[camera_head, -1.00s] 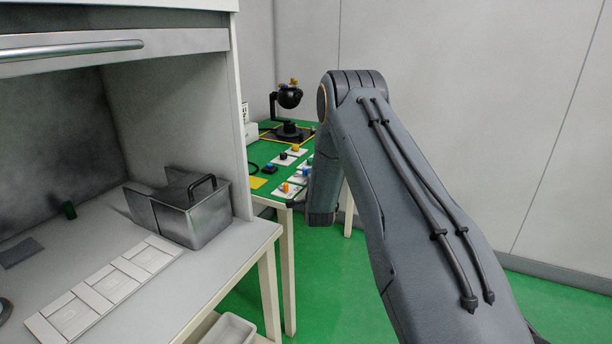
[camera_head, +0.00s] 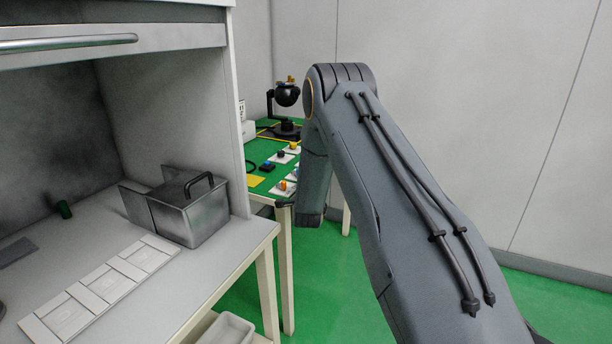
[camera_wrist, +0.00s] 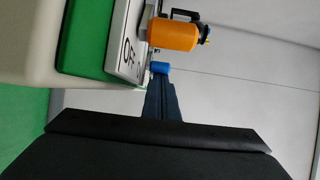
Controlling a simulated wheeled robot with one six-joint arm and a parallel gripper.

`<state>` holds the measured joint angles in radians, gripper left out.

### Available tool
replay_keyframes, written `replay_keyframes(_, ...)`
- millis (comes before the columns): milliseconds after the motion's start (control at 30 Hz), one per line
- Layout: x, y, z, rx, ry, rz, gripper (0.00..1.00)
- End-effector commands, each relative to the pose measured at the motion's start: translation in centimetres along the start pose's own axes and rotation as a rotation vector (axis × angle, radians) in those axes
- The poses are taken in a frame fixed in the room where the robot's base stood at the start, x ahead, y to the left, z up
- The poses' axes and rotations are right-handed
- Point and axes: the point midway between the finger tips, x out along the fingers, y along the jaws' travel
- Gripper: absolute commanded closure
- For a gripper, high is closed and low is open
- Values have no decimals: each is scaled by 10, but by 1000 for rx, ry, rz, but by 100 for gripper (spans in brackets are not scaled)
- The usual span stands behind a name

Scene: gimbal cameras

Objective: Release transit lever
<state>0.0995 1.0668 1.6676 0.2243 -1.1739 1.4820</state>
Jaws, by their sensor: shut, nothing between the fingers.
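The wrist view shows an orange cylindrical handle (camera_wrist: 173,35) with a black bracket on a light grey plate (camera_wrist: 129,45) with partly visible black lettering. I cannot tell for sure that this is the transit lever. My gripper (camera_wrist: 161,84) is shut and empty, its narrow dark fingers pointing at the plate's edge, just below the orange handle. A bright blue piece (camera_wrist: 160,68) shows at the fingertips; I cannot tell whether it belongs to them. In the head view, a black gimbal camera (camera_head: 287,95) stands on the green-topped table (camera_head: 258,160); my arm hides the gripper there.
Several small control plates and a yellow patch (camera_head: 255,181) lie on the green table. At left, a grey bench (camera_head: 215,262) holds a metal box (camera_head: 190,212) with a black handle and a row of white panels (camera_head: 100,287). Green floor is open below.

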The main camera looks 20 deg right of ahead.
Motion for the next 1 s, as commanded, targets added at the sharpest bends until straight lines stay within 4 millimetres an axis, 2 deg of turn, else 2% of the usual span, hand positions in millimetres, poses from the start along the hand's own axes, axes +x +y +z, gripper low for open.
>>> replay_keyframes(500, -70, 1, 1, 0, -1, 2, 100)
replay_keyframes(667, -77, 0, 1, 0, -2, 1, 100)
replay_keyframes(1000, -78, 1, 2, 0, -2, 1, 100)
